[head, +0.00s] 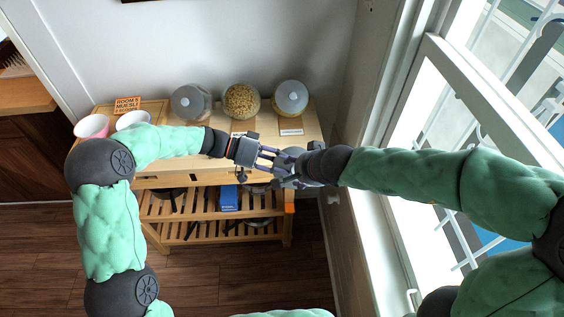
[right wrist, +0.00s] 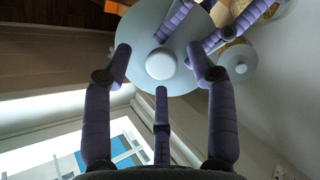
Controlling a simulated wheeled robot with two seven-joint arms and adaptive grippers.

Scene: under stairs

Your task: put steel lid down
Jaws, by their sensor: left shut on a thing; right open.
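The steel lid (right wrist: 146,38) is a pale grey disc with a round whitish knob, seen large in the right wrist view. My left gripper (head: 268,158) is shut on the lid near its edge; its purple fingers also show in the right wrist view. My right gripper (head: 288,170) is open, with its fingers spread around the knob side of the lid. In the head view the two grippers meet over the front of the wooden table, and the lid is mostly hidden among the fingers. The middle jar (head: 240,101) stands open, showing pale yellow contents.
The wooden table (head: 180,178) stands against the wall. A lidded jar stands at left (head: 190,102) and another at right (head: 291,97). Two cups (head: 92,126) and an orange sign (head: 127,104) are at the left end. A blue box (head: 229,198) is on the slatted shelf. A window is at right.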

